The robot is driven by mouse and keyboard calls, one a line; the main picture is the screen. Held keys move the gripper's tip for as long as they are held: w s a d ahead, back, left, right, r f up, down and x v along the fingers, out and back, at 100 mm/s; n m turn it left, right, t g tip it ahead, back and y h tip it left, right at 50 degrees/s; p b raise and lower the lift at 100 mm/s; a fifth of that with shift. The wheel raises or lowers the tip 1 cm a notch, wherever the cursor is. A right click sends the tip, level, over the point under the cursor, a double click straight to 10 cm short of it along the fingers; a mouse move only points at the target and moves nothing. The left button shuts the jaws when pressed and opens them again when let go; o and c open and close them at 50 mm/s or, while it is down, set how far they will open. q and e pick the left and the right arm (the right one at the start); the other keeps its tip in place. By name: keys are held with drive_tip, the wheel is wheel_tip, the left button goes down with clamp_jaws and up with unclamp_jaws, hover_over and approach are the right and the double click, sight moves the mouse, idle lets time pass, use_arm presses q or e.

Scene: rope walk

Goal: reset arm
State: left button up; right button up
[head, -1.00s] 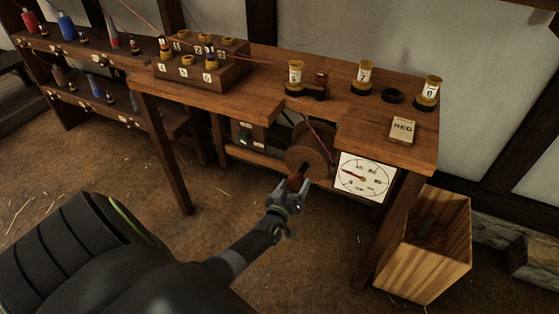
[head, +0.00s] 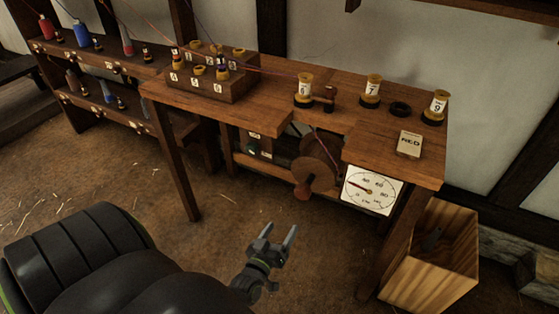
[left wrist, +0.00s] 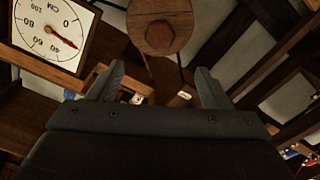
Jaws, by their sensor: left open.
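My left gripper (head: 279,238) is open and empty in the head view, low in front of the wooden bench, apart from everything. It also shows in the left wrist view (left wrist: 160,85), with bare room between its fingers. Beyond it under the bench is a round wooden wheel (head: 314,177) with a knob; the wheel shows at the top of the left wrist view (left wrist: 160,25). A white dial (head: 372,190) with a red needle hangs at the bench front, right of the wheel. My right gripper is not in view.
The bench top (head: 300,122) carries numbered spools such as spool 7 (head: 371,90), a black ring (head: 400,109), a card box marked RED (head: 409,144) and a spool block (head: 210,85). An open wooden crate (head: 432,257) stands right of the bench. The floor left of my gripper is clear.

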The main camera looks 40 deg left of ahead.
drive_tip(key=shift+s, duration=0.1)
use_arm(q)
drive_tip(key=s+d+f+m+g+h+p, duration=0.2)
drive_tip(key=s+f+m+g+p, duration=0.5)
drive_tip(key=s+f, duration=1)
drive_tip(key=s+f+g, duration=0.3)
drive_tip(key=s+g, duration=0.1)
drive_tip(key=s, duration=0.5)
drive_tip(key=s+d+f+g+h, duration=0.1)
drive_tip(key=s+f+g, duration=0.3)
drive_tip(key=s, duration=0.6)
drive_tip(key=shift+s+d+f+m+g, duration=0.15)
drive_tip(key=shift+f+m+g, duration=0.15)
drive_tip(key=shift+g, duration=0.4)
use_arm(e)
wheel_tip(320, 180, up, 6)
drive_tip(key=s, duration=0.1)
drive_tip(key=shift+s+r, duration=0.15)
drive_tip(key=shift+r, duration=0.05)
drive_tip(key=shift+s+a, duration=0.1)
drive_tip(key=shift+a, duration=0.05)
